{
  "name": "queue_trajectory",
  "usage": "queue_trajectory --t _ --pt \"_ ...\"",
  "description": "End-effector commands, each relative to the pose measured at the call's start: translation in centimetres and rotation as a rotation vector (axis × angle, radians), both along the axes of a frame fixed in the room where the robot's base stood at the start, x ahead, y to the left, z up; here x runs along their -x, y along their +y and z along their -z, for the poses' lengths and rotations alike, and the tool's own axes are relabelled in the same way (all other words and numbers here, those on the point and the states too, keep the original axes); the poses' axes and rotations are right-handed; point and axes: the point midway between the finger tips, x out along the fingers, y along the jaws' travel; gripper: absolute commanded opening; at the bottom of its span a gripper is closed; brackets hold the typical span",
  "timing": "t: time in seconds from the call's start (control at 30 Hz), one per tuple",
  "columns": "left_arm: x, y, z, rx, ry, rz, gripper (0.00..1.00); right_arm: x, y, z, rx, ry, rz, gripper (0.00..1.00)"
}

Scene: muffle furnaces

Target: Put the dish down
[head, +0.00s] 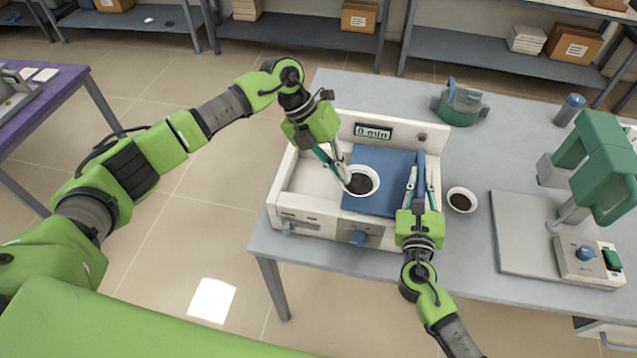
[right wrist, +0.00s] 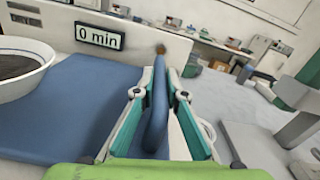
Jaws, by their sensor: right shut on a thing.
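A white dish with dark contents (head: 362,181) is over the left part of a blue panel (head: 385,165) on the white furnace box (head: 300,205); it also shows at the left edge of the right wrist view (right wrist: 22,75). I cannot tell whether it touches the panel. My left gripper (head: 345,178) is shut on the dish's left rim. My right gripper (head: 420,180) is shut on the upright blue handle (right wrist: 158,105) at the panel's right edge. A second white dish with dark contents (head: 461,200) stands on the table right of the box.
The box's display (head: 373,131) reads "0 min". A green stand device (head: 600,180) is on the table (head: 500,130) at the right. A green-grey apparatus (head: 460,104) and a grey cylinder (head: 570,109) stand at the back. The table is clear between the second dish and the back apparatus.

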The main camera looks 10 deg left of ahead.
Motion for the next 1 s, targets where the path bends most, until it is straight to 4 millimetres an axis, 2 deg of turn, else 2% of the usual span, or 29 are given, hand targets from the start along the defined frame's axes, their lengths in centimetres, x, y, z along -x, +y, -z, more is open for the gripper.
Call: queue_trajectory --t 0.03,0.3,0.5,0.73,1.0 --pt "-0.2 1.0 0.2 -0.001 -0.002 -0.089 0.0 -0.1 -0.4 0.0 0.002 -0.002 0.008 0.0" --pt "-1.8 5.3 0.6 0.003 -0.001 -0.57 0.0 -0.1 -0.4 -0.1 0.002 -0.002 0.008 0.0" --pt "-2.8 8.0 0.4 0.006 0.0 -0.824 0.0 -0.1 -0.4 -0.1 0.002 -0.002 0.008 0.0" --pt "-3.3 9.3 0.7 0.008 0.006 -0.95 0.0 -0.1 -0.4 -0.1 0.002 -0.002 0.008 0.0" --pt "-3.2 9.4 5.4 0.005 0.009 -0.961 0.0 -0.1 -0.4 -0.1 0.002 -0.002 0.009 0.0"
